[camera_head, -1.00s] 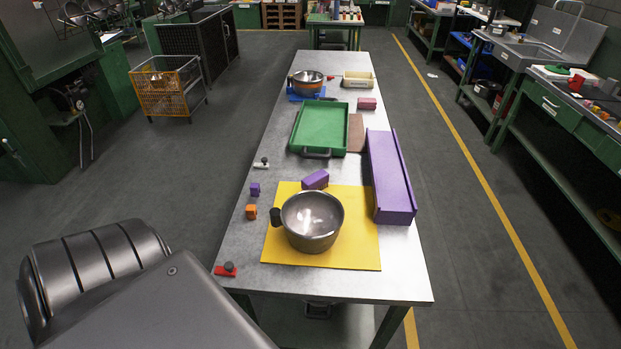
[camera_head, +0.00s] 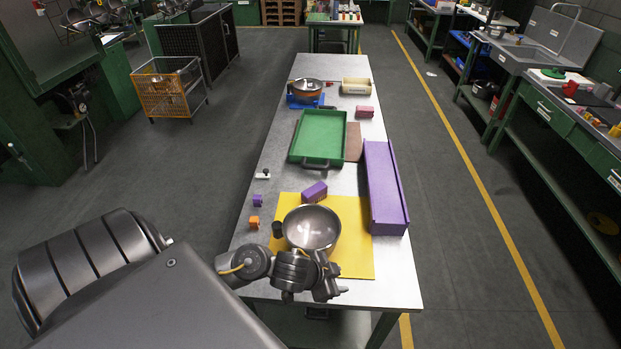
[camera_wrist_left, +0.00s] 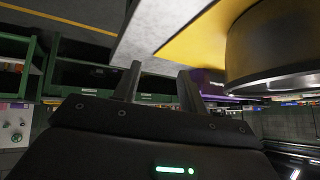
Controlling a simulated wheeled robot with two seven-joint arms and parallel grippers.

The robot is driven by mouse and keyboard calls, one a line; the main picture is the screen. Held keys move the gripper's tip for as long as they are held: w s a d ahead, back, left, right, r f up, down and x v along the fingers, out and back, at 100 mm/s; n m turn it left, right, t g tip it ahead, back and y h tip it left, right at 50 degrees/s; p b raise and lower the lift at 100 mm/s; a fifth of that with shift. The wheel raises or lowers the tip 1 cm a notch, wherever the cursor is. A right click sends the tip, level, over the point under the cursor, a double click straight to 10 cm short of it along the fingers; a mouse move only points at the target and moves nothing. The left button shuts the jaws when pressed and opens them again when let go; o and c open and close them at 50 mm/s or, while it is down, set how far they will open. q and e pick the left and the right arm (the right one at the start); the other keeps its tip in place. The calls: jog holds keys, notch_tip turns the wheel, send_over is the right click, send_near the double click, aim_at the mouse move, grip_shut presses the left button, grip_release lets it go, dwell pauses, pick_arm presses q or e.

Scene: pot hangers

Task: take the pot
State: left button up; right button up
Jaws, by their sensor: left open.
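A steel pot (camera_head: 312,226) with a dark side handle (camera_head: 277,230) stands upright on a yellow mat (camera_head: 358,262) at the near end of the table. Its dark wall (camera_wrist_left: 280,45) fills the upper right of the left wrist view. My left gripper (camera_head: 333,282) is at the near side of this pot, over the mat's front edge. Its two fingers (camera_wrist_left: 160,73) are apart with nothing between them, beside the pot. Whether they touch it cannot be told. A second pot (camera_head: 307,85) stands on a blue mat farther back. My right gripper is not in view.
A purple block (camera_head: 315,192) lies just behind the near pot. A long purple tray (camera_head: 385,190) lies along the right edge, and a green tray (camera_head: 319,137) is mid-table. Small purple (camera_head: 257,201) and orange (camera_head: 254,222) blocks lie on the left.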

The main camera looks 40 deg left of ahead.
aim_at(308, 249)
pick_arm(q)
jog(key=a+r+m+g+y+p, duration=0.1)
jog(key=a+r+g, duration=0.15)
jog(key=a, duration=0.45)
jog(key=a+r+m+g, duration=0.1)
jog(key=a+r, duration=0.3)
jog(key=a, duration=0.2)
jog(key=x, duration=0.5)
jog(key=shift+s+d+f+b, duration=0.1)
jog(key=shift+s+b, duration=0.2)
jog(key=shift+b, duration=0.1)
jog(key=shift+w+x, duration=0.15)
jog(key=shift+x, duration=1.3)
jog(key=shift+w+x, duration=0.15)
jog(key=shift+x, duration=1.3)
jog(key=shift+s, duration=0.1)
grip_shut()
jog(key=shift+r, duration=0.25)
